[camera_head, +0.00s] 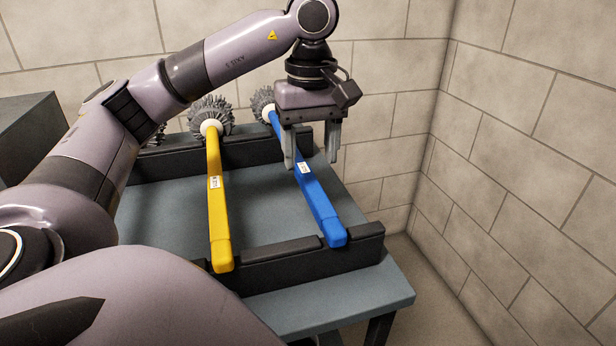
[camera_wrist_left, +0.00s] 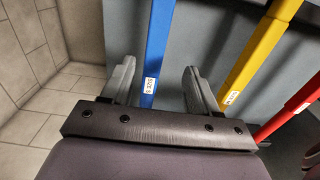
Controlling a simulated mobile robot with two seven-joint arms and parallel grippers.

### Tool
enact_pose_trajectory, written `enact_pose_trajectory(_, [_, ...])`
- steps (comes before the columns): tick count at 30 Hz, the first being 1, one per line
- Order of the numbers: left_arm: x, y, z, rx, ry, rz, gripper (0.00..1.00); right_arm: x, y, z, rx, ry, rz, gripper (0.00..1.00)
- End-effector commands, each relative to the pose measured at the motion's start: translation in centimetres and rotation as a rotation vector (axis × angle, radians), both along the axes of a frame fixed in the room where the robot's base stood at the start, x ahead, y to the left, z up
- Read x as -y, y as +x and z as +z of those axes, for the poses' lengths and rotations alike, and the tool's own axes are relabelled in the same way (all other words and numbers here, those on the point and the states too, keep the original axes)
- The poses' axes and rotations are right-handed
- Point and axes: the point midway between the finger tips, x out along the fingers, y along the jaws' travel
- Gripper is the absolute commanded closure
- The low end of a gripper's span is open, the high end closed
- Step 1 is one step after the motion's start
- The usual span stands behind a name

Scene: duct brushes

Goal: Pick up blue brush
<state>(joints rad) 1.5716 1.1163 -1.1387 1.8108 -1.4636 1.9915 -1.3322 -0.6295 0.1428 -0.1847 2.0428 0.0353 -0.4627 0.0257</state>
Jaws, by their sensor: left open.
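The blue brush (camera_head: 316,191) has a long blue handle with a white label and a grey bristle head at the far end. It rests across two dark rails on the table. My left gripper (camera_head: 311,160) is open, pointing down over the handle, a finger on either side of it as seen in the head view. In the left wrist view, the blue handle (camera_wrist_left: 156,52) runs between the two open fingers (camera_wrist_left: 160,85), nearer the left one. The fingers do not grip it. I cannot tell the exact height above the handle. My right gripper is not in view.
A yellow brush (camera_head: 217,200) lies left of the blue one on the same rails. A red handle (camera_wrist_left: 290,112) shows in the left wrist view. The grey table (camera_head: 375,296) stands by block walls (camera_head: 540,150). A grey box (camera_head: 25,130) stands at left.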

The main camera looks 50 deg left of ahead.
Motion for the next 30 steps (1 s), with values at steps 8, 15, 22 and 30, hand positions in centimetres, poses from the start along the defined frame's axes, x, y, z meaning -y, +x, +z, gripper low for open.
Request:
enact_pose_trajectory(8, [0.3,0.4,-3.8,-0.004,0.0,0.001,0.4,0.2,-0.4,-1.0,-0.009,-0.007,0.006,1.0])
enact_pose_trajectory(15, [0.4,0.6,-6.4,-0.002,-0.001,0.0,0.4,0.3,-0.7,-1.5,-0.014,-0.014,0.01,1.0])
enact_pose_trajectory(22, [0.4,0.6,-6.5,0.0,-0.003,0.001,0.4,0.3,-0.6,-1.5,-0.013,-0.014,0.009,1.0])
enact_pose_trajectory(30, [0.4,0.6,-6.4,0.0,-0.003,0.001,1.0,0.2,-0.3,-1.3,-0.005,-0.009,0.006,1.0])
